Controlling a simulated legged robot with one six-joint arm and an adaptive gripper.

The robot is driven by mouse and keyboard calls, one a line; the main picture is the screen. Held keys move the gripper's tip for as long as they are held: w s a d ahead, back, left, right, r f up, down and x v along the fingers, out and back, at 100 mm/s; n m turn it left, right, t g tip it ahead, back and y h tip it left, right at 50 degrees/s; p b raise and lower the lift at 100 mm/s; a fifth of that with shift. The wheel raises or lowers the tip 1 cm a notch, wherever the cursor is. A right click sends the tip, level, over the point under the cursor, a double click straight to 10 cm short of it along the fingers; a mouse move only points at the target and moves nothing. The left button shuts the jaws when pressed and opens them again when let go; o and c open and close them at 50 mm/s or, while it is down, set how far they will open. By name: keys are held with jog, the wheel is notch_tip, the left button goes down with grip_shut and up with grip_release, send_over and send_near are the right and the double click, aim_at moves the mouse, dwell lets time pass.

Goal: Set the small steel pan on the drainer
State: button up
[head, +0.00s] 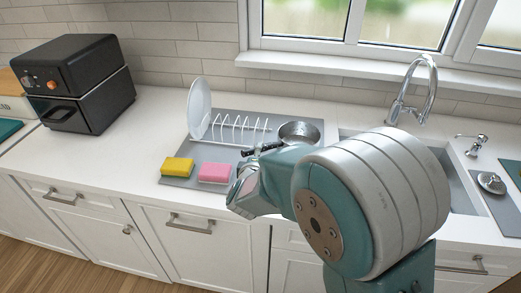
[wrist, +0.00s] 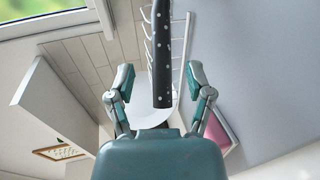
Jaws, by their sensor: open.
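The small steel pan (head: 299,132) is at the right end of the drainer, beside the white rack, and looks level. Its dark handle (head: 262,150) points left toward the front. In the wrist view the black, speckled handle (wrist: 162,55) runs down between the fingers of my gripper (wrist: 160,88). The fingers are open, with a gap on both sides of the handle. The drainer is a grey mat (head: 228,122) with a white wire rack (head: 240,128). My arm hides part of its front right. The pan's bowl is out of the wrist view.
A white plate (head: 199,108) stands at the rack's left end. A yellow sponge (head: 178,167) and a pink sponge (head: 215,172) lie at the mat's front. The faucet (head: 418,85) and sink are right, partly behind my arm. A black appliance (head: 75,82) stands left; the counter between is clear.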

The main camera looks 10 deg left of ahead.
jog(key=v, duration=0.7)
jog(key=s+d+r+m+g+y, duration=0.45)
jog(key=d+r+m, duration=0.35)
jog(key=d, duration=0.2)
jog(key=s+d+m+g+h, duration=0.4)
jog(key=s+d+m, duration=0.6)
jog(key=s+d, duration=0.4)
jog(key=s+g, duration=0.1)
jog(key=s, duration=0.2)
jog(key=shift+s+d+f, duration=0.15)
jog(key=shift+d+f, duration=0.05)
jog(key=shift+d, duration=0.15)
